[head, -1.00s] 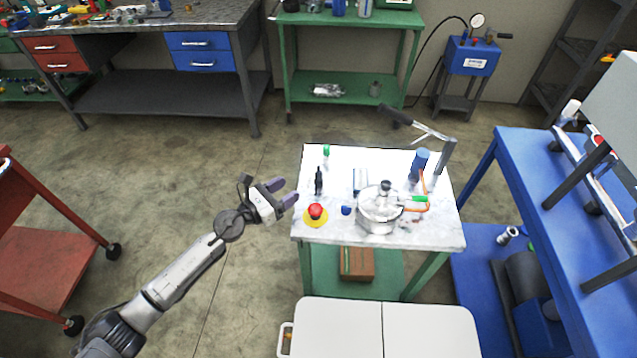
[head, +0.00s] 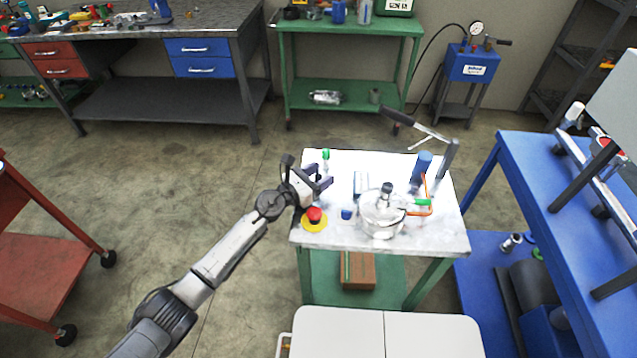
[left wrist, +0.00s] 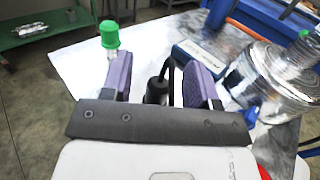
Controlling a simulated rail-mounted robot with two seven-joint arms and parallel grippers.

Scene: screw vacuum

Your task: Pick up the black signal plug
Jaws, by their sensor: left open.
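The black signal plug (left wrist: 157,92) shows in the left wrist view between the two purple fingers, with a black cable rising from it. In the head view my gripper mostly hides it. My left gripper (head: 320,176) is open over the left side of the white table top (head: 440,235). It also shows in the left wrist view (left wrist: 160,75), with a finger on each side of the plug and a gap visible on both sides. Whether the fingers touch it cannot be told. My right gripper is not in view.
A red button on a yellow base (head: 315,216) sits close below the gripper. A green-capped vial (head: 326,156) stands behind it.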

